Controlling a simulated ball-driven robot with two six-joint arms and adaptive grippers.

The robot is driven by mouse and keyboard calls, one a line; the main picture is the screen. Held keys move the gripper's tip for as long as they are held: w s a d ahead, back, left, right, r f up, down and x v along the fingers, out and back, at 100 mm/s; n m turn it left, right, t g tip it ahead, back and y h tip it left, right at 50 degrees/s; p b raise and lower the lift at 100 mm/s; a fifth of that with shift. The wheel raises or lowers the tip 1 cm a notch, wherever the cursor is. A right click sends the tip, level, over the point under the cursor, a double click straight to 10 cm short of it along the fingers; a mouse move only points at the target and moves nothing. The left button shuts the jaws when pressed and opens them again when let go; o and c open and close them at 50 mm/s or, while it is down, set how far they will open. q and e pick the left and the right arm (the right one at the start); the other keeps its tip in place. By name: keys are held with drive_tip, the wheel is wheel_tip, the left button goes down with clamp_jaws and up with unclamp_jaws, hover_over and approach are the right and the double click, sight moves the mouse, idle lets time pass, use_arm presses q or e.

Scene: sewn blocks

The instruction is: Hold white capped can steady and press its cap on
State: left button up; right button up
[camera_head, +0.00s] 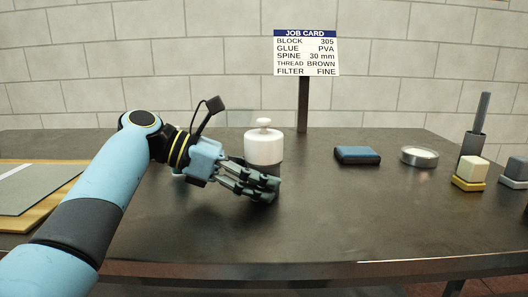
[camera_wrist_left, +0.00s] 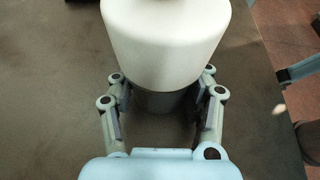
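The white capped can (camera_head: 263,147) stands upright on the table, with a round knob on top of its white upper part. Its dark grey lower part is partly behind my left gripper (camera_head: 268,189) in the head view. In the left wrist view, the white part (camera_wrist_left: 165,45) fills the top, and the grey lower part (camera_wrist_left: 160,102) lies between the fingers. My left gripper is open, one finger on each side, with a gap visible beside the grey part.
A job card (camera_head: 306,53) stands on a post behind the can. To the right are a blue-black block (camera_head: 357,154), a round metal tin (camera_head: 419,157), a dark holder (camera_head: 473,145) and a cream block on a yellow base (camera_head: 469,182). Boards (camera_head: 45,189) lie at left.

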use_arm(q)
drive_tip(key=o, duration=0.5)
